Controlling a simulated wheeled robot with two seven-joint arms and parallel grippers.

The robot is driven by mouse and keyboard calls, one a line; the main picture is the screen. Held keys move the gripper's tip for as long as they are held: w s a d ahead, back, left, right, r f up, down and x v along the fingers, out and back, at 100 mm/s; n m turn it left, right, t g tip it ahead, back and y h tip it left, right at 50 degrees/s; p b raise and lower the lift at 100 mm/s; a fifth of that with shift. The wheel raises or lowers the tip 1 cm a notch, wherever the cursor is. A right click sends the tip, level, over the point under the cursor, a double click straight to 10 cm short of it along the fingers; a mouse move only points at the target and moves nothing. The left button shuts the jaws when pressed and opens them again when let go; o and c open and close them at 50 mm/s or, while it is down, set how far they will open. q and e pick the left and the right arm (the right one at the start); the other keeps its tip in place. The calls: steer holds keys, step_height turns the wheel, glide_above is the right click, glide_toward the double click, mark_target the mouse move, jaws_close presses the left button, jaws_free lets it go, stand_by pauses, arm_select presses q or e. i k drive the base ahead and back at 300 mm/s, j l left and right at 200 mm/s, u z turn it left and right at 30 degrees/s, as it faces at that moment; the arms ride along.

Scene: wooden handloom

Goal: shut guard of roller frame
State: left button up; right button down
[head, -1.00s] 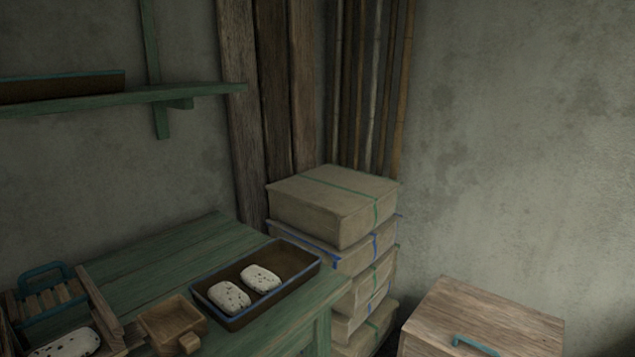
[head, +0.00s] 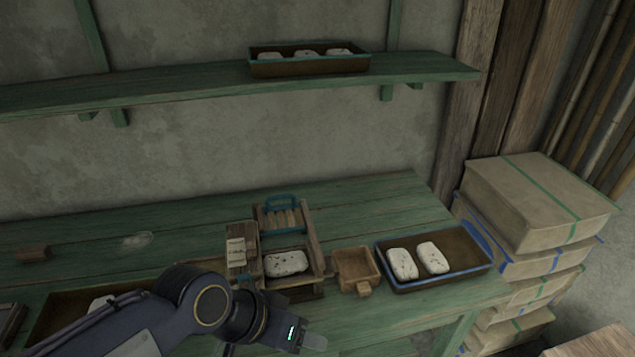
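The wooden roller frame (head: 314,246) stands on the green bench in the middle of the head view. Its slatted guard (head: 283,220) with a teal handle (head: 283,199) is at the back of the frame, tilted up and open. A white speckled block (head: 286,263) lies uncovered in the frame in front of the guard. My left gripper (head: 314,342) is in front of and below the frame, apart from it. It is seen from the side, so its finger gap cannot be made out. My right gripper is not in view.
A small wooden scoop-like box (head: 355,268) stands right of the frame. Beyond it is a blue-rimmed tray (head: 466,252) with two speckled blocks. Another tray (head: 60,311) is partly behind my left arm. A shelf (head: 190,87) runs above. Stacked boxes (head: 535,200) stand at right.

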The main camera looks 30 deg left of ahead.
mark_target(269, 209)
steer(key=u, duration=1.35)
